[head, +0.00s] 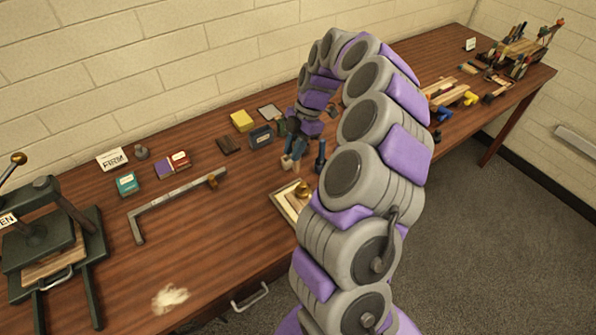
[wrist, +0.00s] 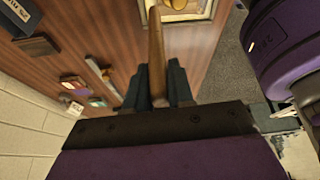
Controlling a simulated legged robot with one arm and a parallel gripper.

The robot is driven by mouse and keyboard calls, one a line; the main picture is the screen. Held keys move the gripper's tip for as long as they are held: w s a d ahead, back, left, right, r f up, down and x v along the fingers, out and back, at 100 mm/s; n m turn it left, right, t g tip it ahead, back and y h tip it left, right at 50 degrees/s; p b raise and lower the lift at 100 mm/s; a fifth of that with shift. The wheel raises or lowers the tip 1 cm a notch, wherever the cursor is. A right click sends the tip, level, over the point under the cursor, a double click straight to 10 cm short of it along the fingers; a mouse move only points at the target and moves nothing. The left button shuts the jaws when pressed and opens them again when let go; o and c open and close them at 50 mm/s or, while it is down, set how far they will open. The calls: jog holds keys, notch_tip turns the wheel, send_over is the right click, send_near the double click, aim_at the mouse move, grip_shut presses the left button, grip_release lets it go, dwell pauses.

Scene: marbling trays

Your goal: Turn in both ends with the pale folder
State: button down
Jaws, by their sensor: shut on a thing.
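My gripper (head: 294,148) is over the middle of the table. In the wrist view its two dark fingers (wrist: 166,88) are shut on a long tan stick-like tool (wrist: 156,50), which looks like the folder. The folder's far end points to the top of that view. A flat piece with a pale centre and framed edges (head: 283,204) lies near the table's front edge, partly hidden by my arm. It also shows at the top of the wrist view (wrist: 196,14). A small brass-coloured thing (head: 303,189) sits on it. I cannot tell whether its ends are turned in.
A green press (head: 85,250) stands at the left. A metal square (head: 175,192) lies in the middle left. Small boxes, a yellow block (head: 242,121) and a sign (head: 112,159) stand along the wall. Racks (head: 522,45) stand at the far right.

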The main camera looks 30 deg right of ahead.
jog(key=a+f+p, duration=0.1)
jog(key=a+p, duration=0.2)
jog(key=a+f+p, duration=0.1)
jog(key=shift+s+a+f, duration=0.2)
jog(key=shift+a+f, duration=0.05)
jog(key=shift+f, duration=0.1)
dwell(0.3)
jog(key=shift+f, duration=0.2)
dwell(0.4)
jog(key=shift+f, duration=0.35)
jog(key=shift+f+b, duration=1.2)
jog(key=shift+f, duration=0.35)
jog(key=shift+d+b, duration=0.6)
dwell(0.8)
jog(key=shift+d, duration=0.25)
jog(key=shift+d+b, duration=0.1)
jog(key=shift+b, duration=0.2)
